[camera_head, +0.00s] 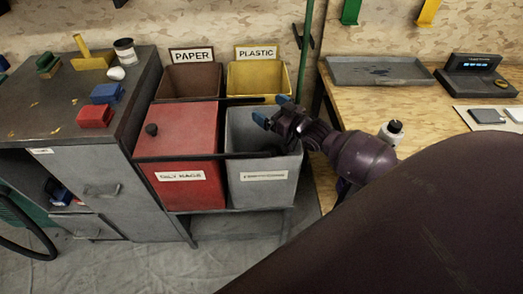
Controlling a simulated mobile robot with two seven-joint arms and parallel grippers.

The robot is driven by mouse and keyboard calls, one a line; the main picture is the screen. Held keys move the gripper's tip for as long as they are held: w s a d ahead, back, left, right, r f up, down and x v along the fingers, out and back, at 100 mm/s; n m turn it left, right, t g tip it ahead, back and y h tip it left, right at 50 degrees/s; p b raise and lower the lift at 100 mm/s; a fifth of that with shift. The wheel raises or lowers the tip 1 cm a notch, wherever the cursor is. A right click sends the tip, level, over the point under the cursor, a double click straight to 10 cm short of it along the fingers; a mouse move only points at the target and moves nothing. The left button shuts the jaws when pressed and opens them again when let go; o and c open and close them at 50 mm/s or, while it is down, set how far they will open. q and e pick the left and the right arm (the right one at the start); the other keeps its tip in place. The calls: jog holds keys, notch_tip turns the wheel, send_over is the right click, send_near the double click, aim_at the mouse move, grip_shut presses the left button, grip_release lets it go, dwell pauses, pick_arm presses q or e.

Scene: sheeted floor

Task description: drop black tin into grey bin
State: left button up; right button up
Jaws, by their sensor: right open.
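The grey bin (263,180) stands in the front right of a rack of bins, with a pale label on its front. My right gripper (272,110) is over its open top, with blue fingertips apart and nothing visible between them. My right wrist hides part of the bin's right rim and opening. The inside of the bin is dark, and I cannot tell what lies in it. I cannot make out a plainly black tin anywhere. My left gripper is not in view.
A red lidded OILY RAGS bin (180,150) stands left of the grey one. Behind are a brown PAPER bin (188,82) and a yellow PLASTIC bin (258,80). A dark-and-white can (125,52) stands on the left cabinet. A grey tray (378,70) lies on the right bench.

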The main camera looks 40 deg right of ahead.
pick_arm(q)
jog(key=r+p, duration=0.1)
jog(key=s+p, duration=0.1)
jog(key=p, duration=0.1)
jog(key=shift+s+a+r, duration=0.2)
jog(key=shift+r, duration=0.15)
pick_arm(e)
notch_tip(320, 180, up, 19)
jog(key=shift+r, duration=0.2)
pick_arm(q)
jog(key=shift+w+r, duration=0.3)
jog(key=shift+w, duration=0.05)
